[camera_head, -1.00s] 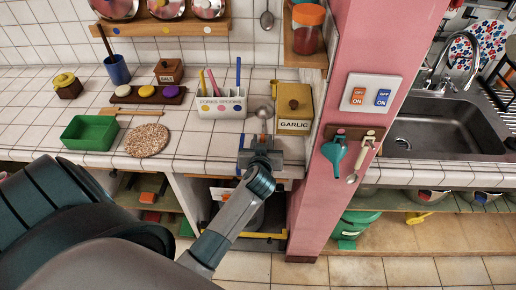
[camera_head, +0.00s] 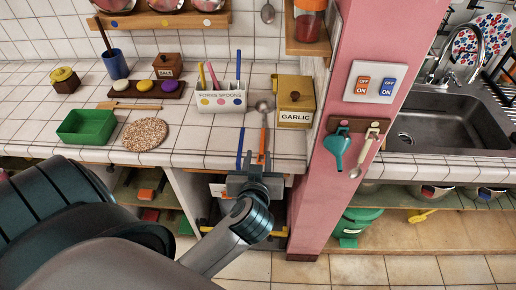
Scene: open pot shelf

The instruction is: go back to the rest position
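My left gripper (camera_head: 256,163) is at the front edge of the white tiled counter (camera_head: 200,146), below the garlic box in the picture. Its two short fingers look apart, with nothing seen held between them. A spoon with an orange handle (camera_head: 263,138) lies on the counter just beyond the fingers, its bowl toward the back. A thin blue strip (camera_head: 240,145) shows to the left of it; its lower part meets the gripper in the picture. My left arm comes in from the lower left. My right gripper is not in view.
A yellow garlic box (camera_head: 295,102), a white utensil holder (camera_head: 221,99), a green tray (camera_head: 87,126) and a round cork mat (camera_head: 145,134) stand on the counter. A pink pillar (camera_head: 350,60) rises right of the arm. Open shelves lie below the counter.

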